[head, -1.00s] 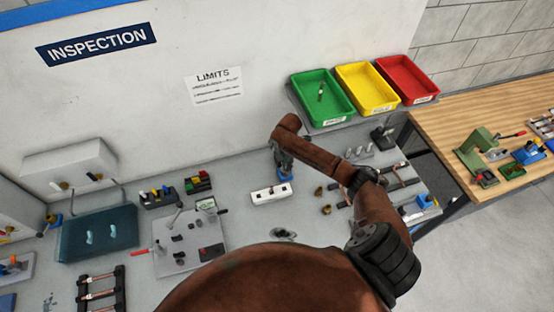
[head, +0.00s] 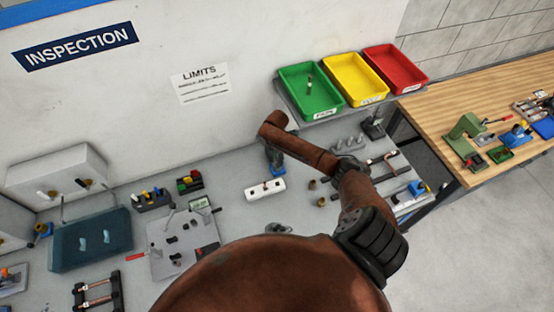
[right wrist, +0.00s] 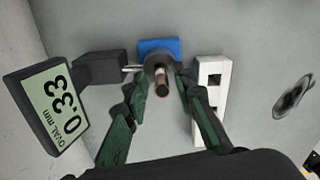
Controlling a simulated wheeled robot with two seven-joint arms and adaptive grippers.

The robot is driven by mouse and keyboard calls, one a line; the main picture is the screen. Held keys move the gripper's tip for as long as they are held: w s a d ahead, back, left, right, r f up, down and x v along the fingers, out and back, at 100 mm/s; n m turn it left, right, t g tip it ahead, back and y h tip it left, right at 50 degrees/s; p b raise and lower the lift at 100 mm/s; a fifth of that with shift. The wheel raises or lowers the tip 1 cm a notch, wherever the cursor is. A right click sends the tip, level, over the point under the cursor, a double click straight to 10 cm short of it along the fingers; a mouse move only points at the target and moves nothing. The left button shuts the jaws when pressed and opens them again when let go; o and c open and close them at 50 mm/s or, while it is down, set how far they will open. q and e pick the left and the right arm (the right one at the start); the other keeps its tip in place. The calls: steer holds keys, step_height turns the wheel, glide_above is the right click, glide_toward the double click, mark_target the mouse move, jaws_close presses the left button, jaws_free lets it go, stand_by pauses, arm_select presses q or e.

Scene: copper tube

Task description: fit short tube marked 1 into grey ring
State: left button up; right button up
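A short copper tube (right wrist: 162,88) stands between my right fingers in the right wrist view, its far end at the grey ring (right wrist: 156,66). How deep it sits in the ring cannot be told, and no number shows on it. The ring is on a blue base (right wrist: 160,46), which also shows in the head view (head: 277,169). My right gripper (right wrist: 161,80) is open around the tube, with a gap on each side. In the head view, my right gripper (head: 272,150) is over the ring, which is mostly hidden. My left gripper is not in view.
A gauge display (right wrist: 52,107) reading 0.33 adjoins the ring on the left. A white block with square holes (right wrist: 211,100) stands close on the right. Green (head: 310,92), yellow (head: 353,80) and red (head: 395,65) trays are at the back right.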

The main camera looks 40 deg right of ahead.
steer(key=shift+r, duration=0.55)
step_height(320, 180, up, 6)
steer(key=shift+r+b, duration=0.25)
steer(key=shift+b, duration=0.6)
